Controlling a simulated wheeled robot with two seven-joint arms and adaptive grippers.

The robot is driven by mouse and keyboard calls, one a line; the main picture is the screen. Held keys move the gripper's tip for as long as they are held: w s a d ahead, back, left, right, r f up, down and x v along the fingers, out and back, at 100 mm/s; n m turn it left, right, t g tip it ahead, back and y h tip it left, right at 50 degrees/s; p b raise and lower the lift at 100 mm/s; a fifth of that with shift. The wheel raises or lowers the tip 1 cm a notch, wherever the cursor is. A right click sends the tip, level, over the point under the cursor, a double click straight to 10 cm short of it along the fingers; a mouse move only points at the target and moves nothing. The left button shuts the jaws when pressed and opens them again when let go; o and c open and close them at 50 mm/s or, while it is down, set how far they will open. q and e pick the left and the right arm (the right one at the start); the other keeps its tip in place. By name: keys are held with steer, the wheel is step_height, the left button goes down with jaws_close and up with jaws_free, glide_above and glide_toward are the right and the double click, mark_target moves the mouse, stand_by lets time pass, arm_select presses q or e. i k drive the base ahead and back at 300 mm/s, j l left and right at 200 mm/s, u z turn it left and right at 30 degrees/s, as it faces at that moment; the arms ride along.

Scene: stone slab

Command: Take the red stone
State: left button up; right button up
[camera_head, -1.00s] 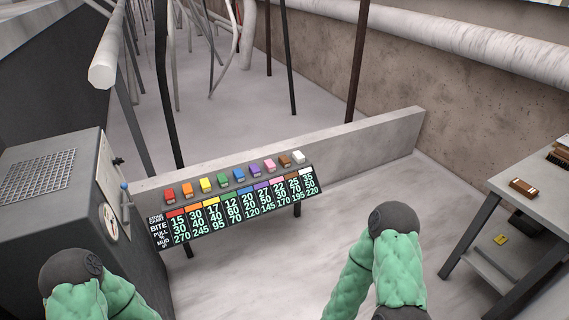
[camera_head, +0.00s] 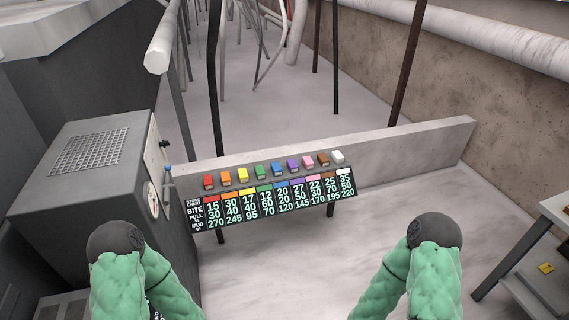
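My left arm, in green padding, comes in at the lower left and my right arm at the lower right. Only their padded links and dark round joints show. Both grippers are out of the picture. Nothing covers the red stone.
The chart board (camera_head: 270,199) with numbers fronts the stand. A low wall (camera_head: 420,143) runs behind it. A grey machine (camera_head: 90,165) with a gauge stands close on the left. A table (camera_head: 555,212) is at the right edge. The floor (camera_head: 290,262) before the stand is clear.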

mark_target(208, 183)
steer(key=i+u, duration=0.1)
steer(key=i, duration=0.4)
steer(key=i+l+u, duration=0.1)
steer(key=i, duration=0.35)
steer(key=i+l+u, duration=0.1)
steer(key=i, duration=0.35)
steer(key=i+l+u, duration=0.15)
steer(key=i, duration=0.35)
steer(key=i+l+u, duration=0.1)
steer(key=i+l, duration=0.25)
steer(key=i+l+u, duration=0.1)
steer(key=i+l, duration=0.15)
steer(key=i, duration=0.3)
